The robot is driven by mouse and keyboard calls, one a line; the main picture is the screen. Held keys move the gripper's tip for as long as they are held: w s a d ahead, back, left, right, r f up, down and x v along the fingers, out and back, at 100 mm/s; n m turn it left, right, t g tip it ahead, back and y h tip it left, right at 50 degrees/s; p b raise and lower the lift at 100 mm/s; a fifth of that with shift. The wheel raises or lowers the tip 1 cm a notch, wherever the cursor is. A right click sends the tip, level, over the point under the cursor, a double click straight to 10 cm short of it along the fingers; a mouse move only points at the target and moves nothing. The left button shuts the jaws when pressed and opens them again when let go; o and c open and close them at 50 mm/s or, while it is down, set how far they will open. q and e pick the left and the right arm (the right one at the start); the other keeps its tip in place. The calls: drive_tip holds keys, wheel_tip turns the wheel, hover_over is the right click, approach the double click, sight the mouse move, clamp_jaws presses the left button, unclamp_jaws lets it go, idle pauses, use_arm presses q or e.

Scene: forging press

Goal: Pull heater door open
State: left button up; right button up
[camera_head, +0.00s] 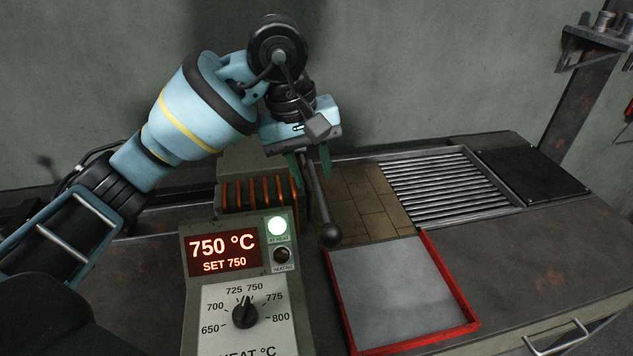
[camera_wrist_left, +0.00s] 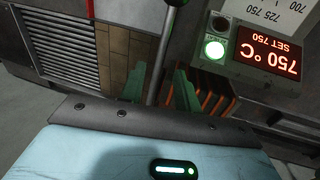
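The heater (camera_head: 231,160) is a grey box with glowing orange bars (camera_head: 262,193) on its front, behind the control panel. A metal lever (camera_head: 318,200) with a black ball knob (camera_head: 331,235) slants down toward me beside it. My left gripper (camera_head: 309,172) points down at the lever's upper part. Its green fingers are apart, one on each side of the lever, which also shows between them in the left wrist view (camera_wrist_left: 163,50). I see gaps beside the lever, so the fingers are not closed on it. The heater door's edges are hidden, so its position is unclear. My right gripper is out of view.
A control panel (camera_head: 185,265) reads 750 °C, set 750, with a lit green lamp (camera_head: 277,226). A red-framed grey plate (camera_head: 395,290) lies right of it. Brick tiles (camera_head: 365,203), a slatted grate (camera_head: 445,185) and a dark plate (camera_head: 533,172) lie farther back. A wall stands behind.

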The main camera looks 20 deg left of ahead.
sight(318, 194)
use_arm(q)
drive_tip(key=shift+x, duration=1.8)
drive_tip(key=shift+c, duration=0.3)
clamp_jaws()
